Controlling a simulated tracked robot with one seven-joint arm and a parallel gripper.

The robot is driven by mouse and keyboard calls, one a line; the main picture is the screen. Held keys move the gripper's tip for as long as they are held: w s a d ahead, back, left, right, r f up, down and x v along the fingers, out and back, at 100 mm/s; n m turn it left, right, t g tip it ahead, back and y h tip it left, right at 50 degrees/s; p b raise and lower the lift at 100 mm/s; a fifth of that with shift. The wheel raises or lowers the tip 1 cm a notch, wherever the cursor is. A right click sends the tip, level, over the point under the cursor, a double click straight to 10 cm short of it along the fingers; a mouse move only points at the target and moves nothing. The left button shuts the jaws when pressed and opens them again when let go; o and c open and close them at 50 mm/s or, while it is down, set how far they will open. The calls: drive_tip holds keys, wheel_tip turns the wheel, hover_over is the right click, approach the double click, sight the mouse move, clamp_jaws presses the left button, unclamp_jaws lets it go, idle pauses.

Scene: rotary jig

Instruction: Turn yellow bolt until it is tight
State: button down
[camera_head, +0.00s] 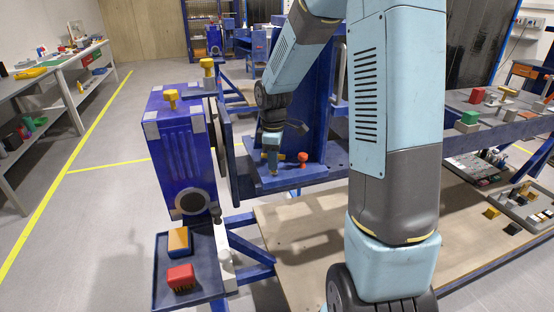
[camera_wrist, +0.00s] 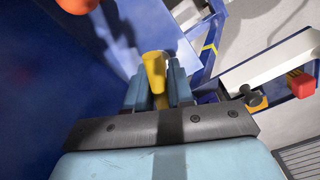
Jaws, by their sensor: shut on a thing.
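A yellow bolt (camera_wrist: 154,72) stands between the two fingers of my gripper (camera_wrist: 158,82) in the wrist view, and the fingers are shut on it. In the head view my gripper (camera_head: 272,158) points down over the blue plate (camera_head: 292,178) of the jig. The bolt is mostly hidden by the fingers there, so its seating cannot be told. An orange-red bolt (camera_head: 303,158) stands on the same plate just right of my gripper. It also shows blurred at the top left of the wrist view (camera_wrist: 78,4).
A blue box (camera_head: 180,150) left of my gripper carries a yellow bolt (camera_head: 171,97), with another yellow bolt (camera_head: 207,67) behind it. A tray (camera_head: 208,262) at the front holds a yellow block (camera_head: 179,240) and a red block (camera_head: 180,276). A blue upright stands close behind my gripper.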

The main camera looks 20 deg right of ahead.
drive_tip(key=m, duration=0.4)
drive_tip(key=shift+a, duration=0.2)
drive_tip(key=m, duration=0.5)
drive_tip(key=shift+w+r, duration=0.1)
drive_tip(key=m, duration=0.4)
drive_tip(key=shift+m, duration=0.3)
drive_tip(key=m, duration=0.4)
drive_tip(key=shift+m, duration=0.3)
drive_tip(key=m, duration=0.4)
drive_tip(key=shift+w+d, duration=0.1)
drive_tip(key=m, duration=1.1)
drive_tip(key=c, duration=1.7)
unclamp_jaws()
drive_tip(key=shift+m, duration=1.5)
drive_tip(key=shift+c, duration=0.2)
